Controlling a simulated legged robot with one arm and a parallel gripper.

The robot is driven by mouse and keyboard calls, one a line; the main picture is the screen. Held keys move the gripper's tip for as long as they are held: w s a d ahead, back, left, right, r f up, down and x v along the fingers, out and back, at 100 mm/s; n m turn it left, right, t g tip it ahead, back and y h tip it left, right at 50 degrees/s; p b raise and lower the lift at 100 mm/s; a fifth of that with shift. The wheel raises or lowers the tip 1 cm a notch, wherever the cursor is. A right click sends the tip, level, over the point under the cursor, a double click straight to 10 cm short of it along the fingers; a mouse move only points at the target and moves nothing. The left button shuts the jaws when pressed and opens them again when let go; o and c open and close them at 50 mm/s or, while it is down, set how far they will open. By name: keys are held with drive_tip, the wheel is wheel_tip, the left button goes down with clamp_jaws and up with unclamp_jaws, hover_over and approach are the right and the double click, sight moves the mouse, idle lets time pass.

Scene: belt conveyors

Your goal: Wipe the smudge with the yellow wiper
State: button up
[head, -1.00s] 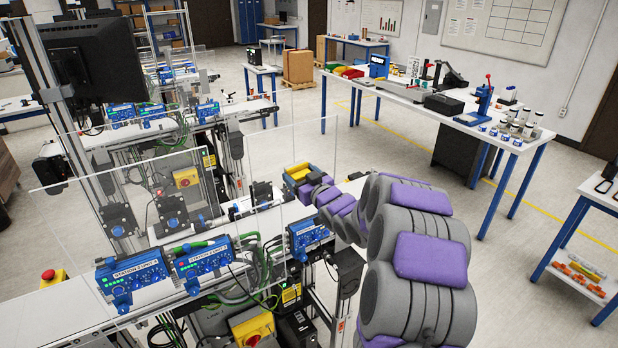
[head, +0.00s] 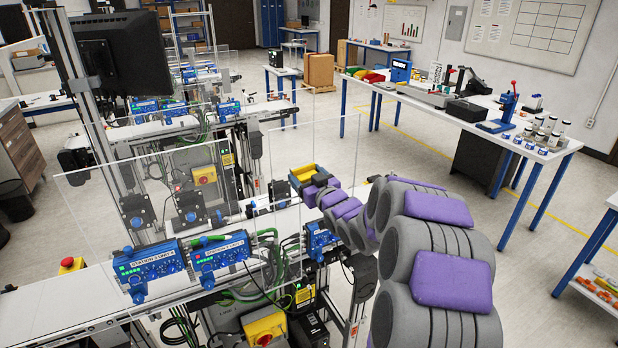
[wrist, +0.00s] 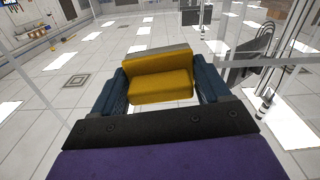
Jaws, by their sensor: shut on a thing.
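The yellow wiper (wrist: 158,80) is a yellow block with a grey strip along its far edge. In the wrist view it sits between the two dark blue fingers of my gripper (wrist: 158,90), which is shut on it. In the head view my gripper (head: 314,178) and the wiper (head: 303,172) are held out at the end of my grey and purple arm, near the conveyor and a clear panel. I cannot make out a smudge in either view.
A clear panel (head: 150,205) stands over the conveyor (head: 50,308) at the left. Blue station boxes (head: 150,268) are mounted along the conveyor. A monitor (head: 105,48) hangs at the upper left. A workbench (head: 470,122) with tools stands at the right, with open floor before it.

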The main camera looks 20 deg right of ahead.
drive_tip(key=shift+s+f, duration=0.2)
drive_tip(key=shift+s, duration=0.4)
drive_tip(key=shift+s+d+r+b, duration=0.1)
drive_tip(key=shift+s+d+b, duration=0.1)
drive_tip(key=shift+s, duration=1)
drive_tip(key=shift+s+d+r+b, duration=0.1)
drive_tip(key=shift+s+b, duration=0.1)
drive_tip(key=shift+s, duration=0.95)
drive_tip(key=shift+s, duration=1.5)
